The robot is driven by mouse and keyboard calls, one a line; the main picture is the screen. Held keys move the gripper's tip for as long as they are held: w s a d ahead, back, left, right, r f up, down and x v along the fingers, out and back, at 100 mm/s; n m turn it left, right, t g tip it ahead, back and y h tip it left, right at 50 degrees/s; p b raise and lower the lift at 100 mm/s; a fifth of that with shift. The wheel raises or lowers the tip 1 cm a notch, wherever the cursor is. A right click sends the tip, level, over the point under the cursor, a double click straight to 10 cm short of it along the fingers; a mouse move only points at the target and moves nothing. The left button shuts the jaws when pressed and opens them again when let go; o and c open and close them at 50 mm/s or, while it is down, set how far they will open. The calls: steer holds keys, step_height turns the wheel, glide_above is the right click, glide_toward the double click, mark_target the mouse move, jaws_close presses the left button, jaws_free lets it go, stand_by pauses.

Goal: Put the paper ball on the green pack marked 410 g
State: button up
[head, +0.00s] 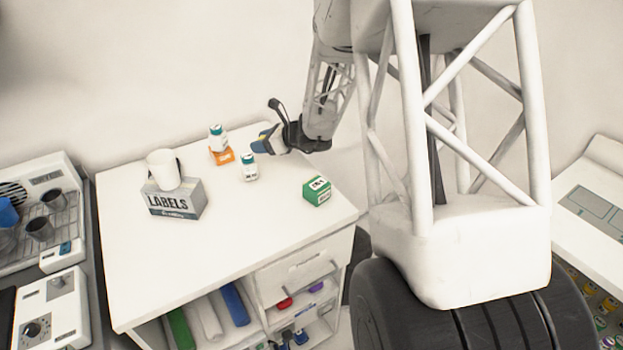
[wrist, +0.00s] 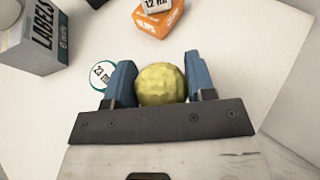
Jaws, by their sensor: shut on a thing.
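My gripper (wrist: 161,84) is shut on the paper ball (wrist: 160,85), a crumpled yellow ball held between two blue fingers in the wrist view. In the head view my gripper (head: 264,142) hangs over the white table near its back right, and the ball is not clearly seen there. The green pack (head: 317,191) lies on the table toward the right front corner, below and right of my gripper. Its white label is too small to read surely. The green pack is not in the wrist view.
A grey LABELS box (head: 174,199) bears a white mug (head: 163,170). The table's front middle (head: 235,235) is clear.

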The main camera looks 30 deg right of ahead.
steer(key=s+d+r, duration=0.4)
steer(key=s+r, duration=0.1)
steer(key=s, duration=0.6)
step_height(320, 180, up, 3)
steer(key=n, duration=0.1)
glide_above(315, 183)
steer(key=shift+w+f+g+y, duration=0.1)
steer(key=shift+g+y, duration=0.3)
steer(key=shift+f, duration=0.1)
steer(key=shift+f, duration=1.95)
steer(key=shift+f, duration=0.1)
steer(key=shift+f, duration=1.9)
steer(key=shift+f, duration=0.15)
steer(key=o, duration=0.9)
